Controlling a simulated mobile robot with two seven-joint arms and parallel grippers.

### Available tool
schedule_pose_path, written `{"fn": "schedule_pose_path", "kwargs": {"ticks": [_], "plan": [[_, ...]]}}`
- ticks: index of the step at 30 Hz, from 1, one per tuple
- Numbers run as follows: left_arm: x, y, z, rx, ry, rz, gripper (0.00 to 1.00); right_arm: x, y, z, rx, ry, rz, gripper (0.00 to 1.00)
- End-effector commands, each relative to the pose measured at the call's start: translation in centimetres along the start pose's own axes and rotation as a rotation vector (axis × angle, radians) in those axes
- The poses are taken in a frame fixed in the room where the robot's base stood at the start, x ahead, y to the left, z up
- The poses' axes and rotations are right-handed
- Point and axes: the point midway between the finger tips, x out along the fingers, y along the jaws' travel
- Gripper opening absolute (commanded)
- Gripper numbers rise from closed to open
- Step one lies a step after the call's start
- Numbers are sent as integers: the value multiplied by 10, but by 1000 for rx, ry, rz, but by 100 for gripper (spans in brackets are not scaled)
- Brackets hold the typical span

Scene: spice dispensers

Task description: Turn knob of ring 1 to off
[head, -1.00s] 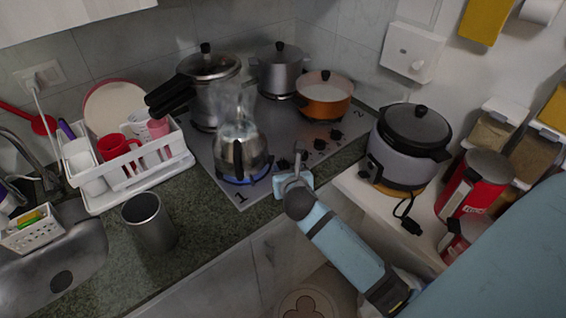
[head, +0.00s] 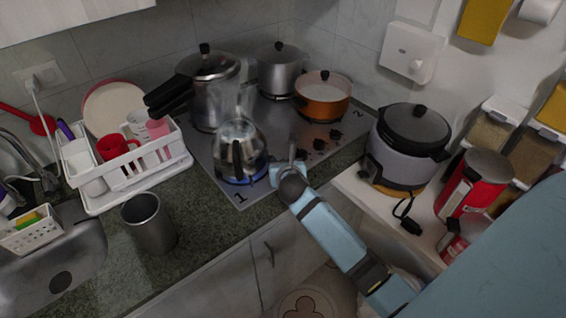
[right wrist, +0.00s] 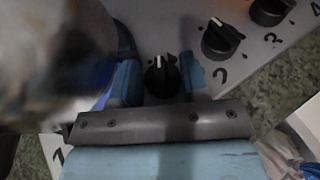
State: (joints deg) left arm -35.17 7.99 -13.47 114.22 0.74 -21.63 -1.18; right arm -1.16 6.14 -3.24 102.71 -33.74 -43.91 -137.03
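The kettle (head: 238,152) stands on ring 1 of the hob, with a blue flame glowing under it and the number 1 at the hob's corner. My right gripper (head: 288,174) is at the hob's front edge, right of the kettle. In the right wrist view, a black knob (right wrist: 160,77) with a white pointer mark sits between the two blue fingers (right wrist: 160,82). The fingers stand apart, one on each side of it, with gaps visible. In the head view, the gripper hides this knob. My left gripper is not in view.
In the right wrist view, knob 2 (right wrist: 221,40) and knob 3 (right wrist: 271,11) lie up and right of the fingers. An orange pot (head: 323,95) and a pressure cooker (head: 210,90) stand behind. A rice cooker (head: 405,150) is on the right; a metal cup (head: 149,224) is front left.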

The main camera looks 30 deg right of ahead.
Motion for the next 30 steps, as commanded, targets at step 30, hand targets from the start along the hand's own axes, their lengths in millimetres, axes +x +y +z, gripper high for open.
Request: {"fn": "schedule_pose_path", "kwargs": {"ticks": [30], "plan": [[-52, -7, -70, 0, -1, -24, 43, 1, -5, 2, -187, 1, 442, 18]]}}
